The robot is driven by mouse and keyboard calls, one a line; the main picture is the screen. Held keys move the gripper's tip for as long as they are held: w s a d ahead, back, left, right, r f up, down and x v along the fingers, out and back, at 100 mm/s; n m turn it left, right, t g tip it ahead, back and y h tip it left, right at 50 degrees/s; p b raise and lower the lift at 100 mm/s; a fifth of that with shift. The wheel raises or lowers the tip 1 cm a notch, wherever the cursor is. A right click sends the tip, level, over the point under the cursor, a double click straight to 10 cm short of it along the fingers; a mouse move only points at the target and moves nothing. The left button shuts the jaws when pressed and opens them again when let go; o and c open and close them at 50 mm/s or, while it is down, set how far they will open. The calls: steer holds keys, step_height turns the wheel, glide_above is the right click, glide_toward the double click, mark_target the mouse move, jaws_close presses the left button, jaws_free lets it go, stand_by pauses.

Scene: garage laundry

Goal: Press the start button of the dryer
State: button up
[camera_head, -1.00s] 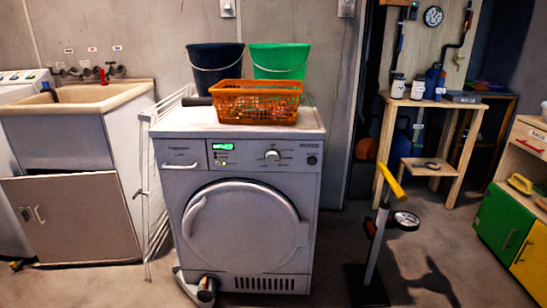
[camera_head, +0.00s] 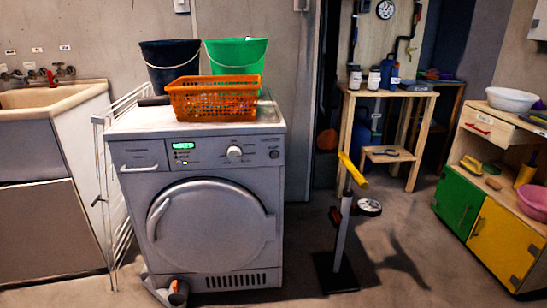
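The dryer (camera_head: 150,235) is a grey-white front loader facing me, with its round door (camera_head: 210,226) shut. Its control panel runs along the top front, with a lit green display (camera_head: 183,146) at left and a round dial (camera_head: 234,152) right of the middle. A small dark round button (camera_head: 275,155) sits near the panel's right end. Tiny marks show under the display. The labels are too small to read, so I cannot tell for sure which is the start button. My gripper is not in view.
An orange basket (camera_head: 213,100), a dark bucket (camera_head: 168,64) and a green bucket (camera_head: 235,57) stand on the dryer. A white rack (camera_head: 107,190) is at its left. A yellow-handled pump (camera_head: 341,235) stands right. A small orange-grey object (camera_head: 177,292) lies at its foot.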

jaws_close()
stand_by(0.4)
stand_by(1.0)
